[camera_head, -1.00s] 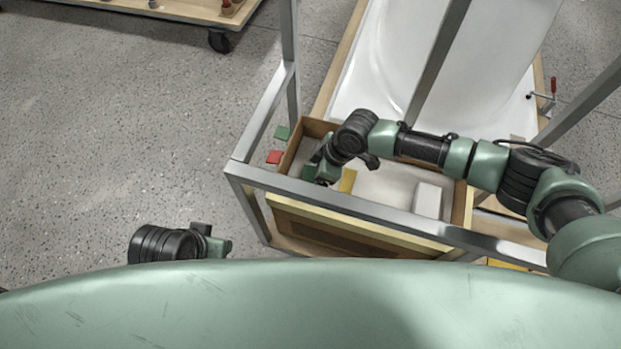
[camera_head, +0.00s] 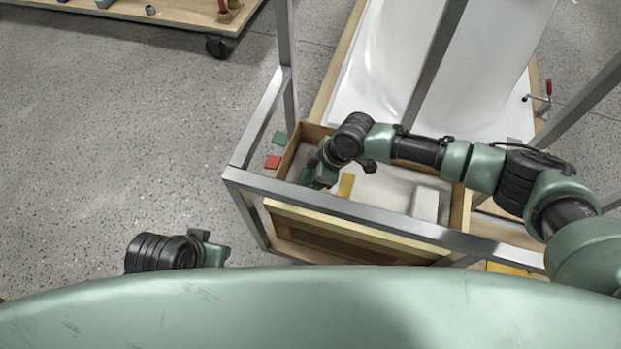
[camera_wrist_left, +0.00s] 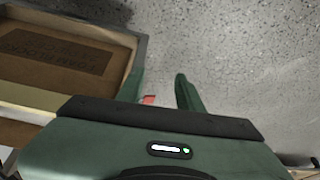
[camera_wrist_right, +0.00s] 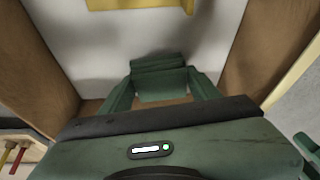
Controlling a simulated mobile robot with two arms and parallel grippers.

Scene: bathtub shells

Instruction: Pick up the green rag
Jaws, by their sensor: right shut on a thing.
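The green rag (camera_wrist_right: 160,80) is a folded block between the fingers of my right gripper (camera_wrist_right: 162,88) in the right wrist view. The right gripper is shut on it, low inside the wooden box. In the head view, my right gripper (camera_head: 316,178) reaches into the left end of the box, and the rag (camera_head: 306,176) shows only in part beside it. My left gripper (camera_head: 222,252) hangs outside the box, over the floor. In the left wrist view, the left gripper (camera_wrist_left: 160,90) has its fingers apart with nothing between them.
The wooden box (camera_head: 290,156) also holds a yellow piece (camera_head: 346,185) and a white block (camera_head: 425,204). A metal frame (camera_head: 340,207) runs along its front. A white bathtub (camera_head: 400,60) lies behind. Green (camera_head: 280,137) and red (camera_head: 272,162) squares lie left of the box.

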